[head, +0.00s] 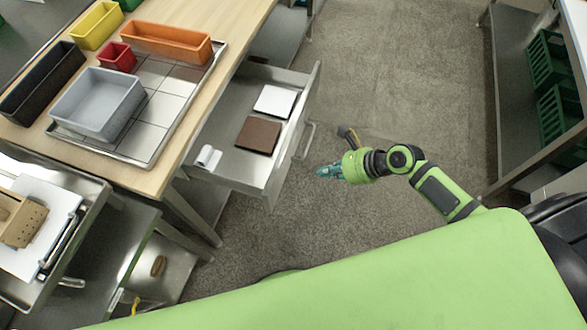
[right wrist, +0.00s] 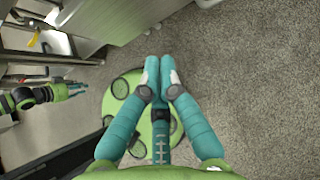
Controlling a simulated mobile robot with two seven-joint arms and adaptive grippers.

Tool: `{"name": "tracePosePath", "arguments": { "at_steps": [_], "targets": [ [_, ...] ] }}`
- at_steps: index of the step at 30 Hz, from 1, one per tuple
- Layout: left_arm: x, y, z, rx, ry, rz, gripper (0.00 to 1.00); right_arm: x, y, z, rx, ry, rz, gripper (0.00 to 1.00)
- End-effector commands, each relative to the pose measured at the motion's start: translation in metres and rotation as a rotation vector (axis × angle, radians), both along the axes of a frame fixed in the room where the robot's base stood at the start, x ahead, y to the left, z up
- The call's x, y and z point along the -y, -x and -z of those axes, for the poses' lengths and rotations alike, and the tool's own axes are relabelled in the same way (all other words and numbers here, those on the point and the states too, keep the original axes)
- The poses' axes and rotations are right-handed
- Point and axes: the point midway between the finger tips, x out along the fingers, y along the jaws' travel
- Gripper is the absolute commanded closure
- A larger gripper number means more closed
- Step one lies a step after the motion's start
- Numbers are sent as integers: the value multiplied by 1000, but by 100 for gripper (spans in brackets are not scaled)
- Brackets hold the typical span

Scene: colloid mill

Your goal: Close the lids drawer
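The lids drawer (head: 232,168) is pulled out from under the wooden worktable in the head view. A white flat square (head: 274,101), a brown flat square (head: 258,136) and a small white item (head: 208,157) lie in it. Its bar handle (head: 309,140) is on the front panel. My right gripper (head: 320,171) is just right of the drawer front, apart from it and empty. In the right wrist view its teal fingers (right wrist: 159,64) are together. A teal-fingered gripper, apparently my left (right wrist: 80,88), shows small at the left there; its finger gap is unclear.
The worktable (head: 240,14) holds a metal tray with a grey bin (head: 98,103), and orange, red, yellow and black bins. A shelf with green crates (head: 550,75) stands at the right. Grey floor (head: 400,70) between them is clear.

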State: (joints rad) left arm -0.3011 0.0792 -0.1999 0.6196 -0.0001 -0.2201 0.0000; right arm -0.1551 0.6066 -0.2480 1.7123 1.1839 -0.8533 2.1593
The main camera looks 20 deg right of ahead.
Motion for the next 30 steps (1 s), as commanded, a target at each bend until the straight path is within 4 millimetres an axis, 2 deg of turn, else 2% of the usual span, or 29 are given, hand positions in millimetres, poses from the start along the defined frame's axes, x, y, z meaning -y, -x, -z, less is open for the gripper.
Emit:
{"name": "tracePosePath", "arguments": {
  "at_steps": [9, 12, 18, 30],
  "targets": [
    [0, -1, 8, 2, -1, 0, 70, -41, -28, 50, 1, 0, 1, 100],
    [0, -1, 3, 2, -1, 0, 70, -55, -38, 47, 5, -1, -1, 100],
    [0, -2, 0, 3, 0, 0, 70, -70, -48, 48, 2, 2, 0, 100],
    [0, -2, 1, 3, 0, 0, 70, -73, -50, 49, 2, 2, 0, 100]
  ]
}}
